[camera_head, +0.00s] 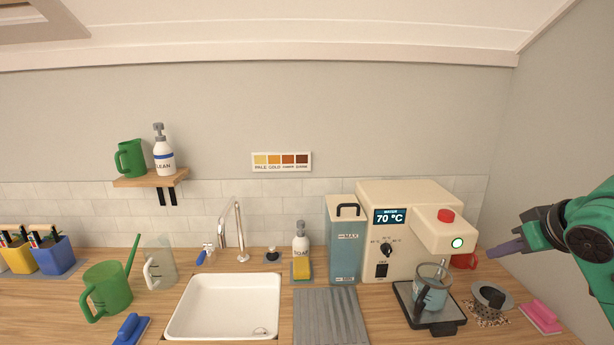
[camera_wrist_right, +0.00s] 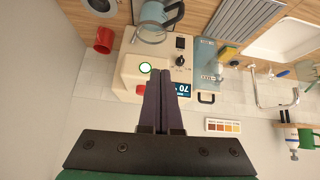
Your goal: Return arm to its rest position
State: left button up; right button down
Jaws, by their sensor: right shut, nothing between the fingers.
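My right arm is green and comes in from the right edge in the head view. Its gripper (camera_head: 500,249) is shut and empty, with the dark fingers pointing left, beside the cream water machine (camera_head: 447,239). In the right wrist view the closed fingers (camera_wrist_right: 165,74) lie in front of the machine, whose round button glows green. A glass jug (camera_head: 432,288) stands on the machine's black drip tray (camera_head: 405,289), apart from the gripper. My left gripper is not in view.
A blue tank (camera_head: 345,248) and sink (camera_head: 225,301) are further left. The right wall is close to the arm.

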jog(key=s+a+f+n+g, duration=0.1)
jog(key=s+a+f, duration=0.3)
jog(key=f, duration=0.8)
jog(key=s+a+f+n+g, duration=0.15)
jog(key=a+f, duration=0.45)
jog(key=f, duration=0.6)
jog(key=s+a+f+m+g, duration=0.15)
jog(key=s+a+f, duration=0.35)
jog(key=s+f, duration=0.55)
notch_tip(320, 180, down, 18)
jog(key=s+g+b, duration=0.1)
jog(key=b, duration=0.1)
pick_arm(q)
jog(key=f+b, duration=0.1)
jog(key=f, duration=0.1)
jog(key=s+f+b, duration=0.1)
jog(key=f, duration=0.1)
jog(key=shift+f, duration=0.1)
pick_arm(e)
jog(key=s+d+f+n+g, duration=0.1)
jog(key=s+d+f+g, duration=0.1)
jog(key=s+f, duration=1.7)
notch_tip(320, 180, down, 3)
jog(key=shift+d+f, duration=0.15)
jog(key=shift+d, duration=0.3)
